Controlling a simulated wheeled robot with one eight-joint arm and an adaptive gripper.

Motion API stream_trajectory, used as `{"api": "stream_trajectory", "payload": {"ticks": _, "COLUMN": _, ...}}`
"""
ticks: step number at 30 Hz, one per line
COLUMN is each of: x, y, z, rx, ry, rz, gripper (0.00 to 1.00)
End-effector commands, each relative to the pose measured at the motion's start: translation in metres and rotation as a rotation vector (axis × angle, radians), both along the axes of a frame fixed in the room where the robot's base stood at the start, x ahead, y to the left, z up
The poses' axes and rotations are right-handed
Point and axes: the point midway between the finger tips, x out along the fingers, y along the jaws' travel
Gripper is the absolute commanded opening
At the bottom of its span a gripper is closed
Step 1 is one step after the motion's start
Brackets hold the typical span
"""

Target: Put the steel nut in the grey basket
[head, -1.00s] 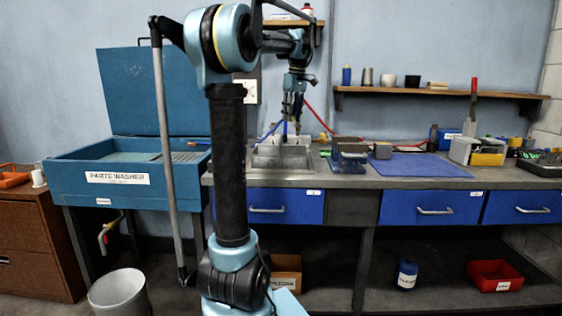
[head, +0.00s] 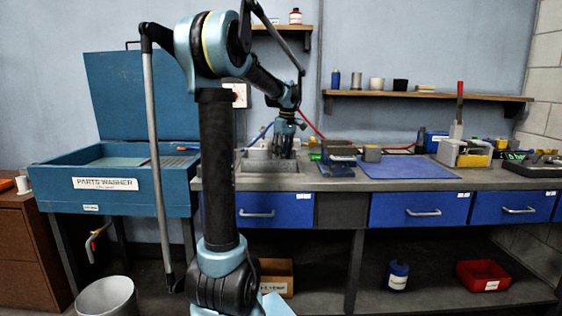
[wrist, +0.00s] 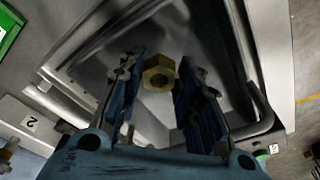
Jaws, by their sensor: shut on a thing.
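A brass-coloured hex nut (wrist: 158,74) is between the fingertips of my gripper (wrist: 159,72) in the wrist view, and the gripper is shut on it. I see no steel-coloured nut. Below it lies an open grey metal basin (wrist: 262,60) with a raised rim. In the head view my gripper (head: 287,152) is low at the basin (head: 268,167) on the bench, left of the blue mat. The nut is too small to make out there. I cannot tell whether this basin is the grey basket or holds it.
A parts washer (head: 105,205) stands left of the bench. Right of the basin are a dark blue-grey device (head: 338,165), a blue mat (head: 405,168) and a caddy (head: 463,153). A wall shelf (head: 425,95) hangs above. A grey bin (head: 107,296) stands on the floor.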

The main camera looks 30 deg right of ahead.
Motion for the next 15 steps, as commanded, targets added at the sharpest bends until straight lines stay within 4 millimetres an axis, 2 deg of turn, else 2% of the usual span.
{"api": "stream_trajectory", "payload": {"ticks": 5, "x": 0.0, "y": 0.0, "z": -0.023, "rx": 0.0, "ry": 0.0, "rz": 0.0, "gripper": 0.06}}
{"api": "stream_trajectory", "payload": {"ticks": 15, "x": 0.0, "y": 0.0, "z": -0.026, "rx": 0.0, "ry": 0.0, "rz": 0.001, "gripper": 0.06}}
